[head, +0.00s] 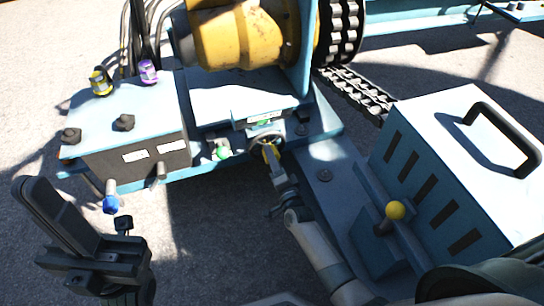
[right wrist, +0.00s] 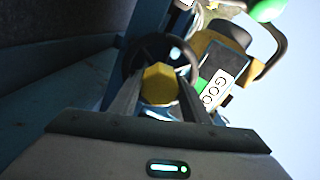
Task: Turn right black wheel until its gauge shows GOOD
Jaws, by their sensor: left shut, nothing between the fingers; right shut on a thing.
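The right black wheel (head: 267,137) is a small dark handwheel on the front of the blue reel frame; it also shows in the right wrist view (right wrist: 127,64). My right gripper (head: 270,155) reaches it from below and is shut on the wheel's yellow knob (right wrist: 160,84). The gauge (head: 264,118) sits just above the wheel with a green patch in its face. In the right wrist view a white label (right wrist: 211,92) beside a green patch reads "GOO", its end hidden. I cannot make out a needle. My left gripper (head: 124,225) is shut and empty at the lower left.
A blue control box (head: 128,115) with black, yellow and purple knobs stands left of the wheel. A green-topped valve (head: 222,150) is close by on the left. The yellow reel (head: 240,40) is behind.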

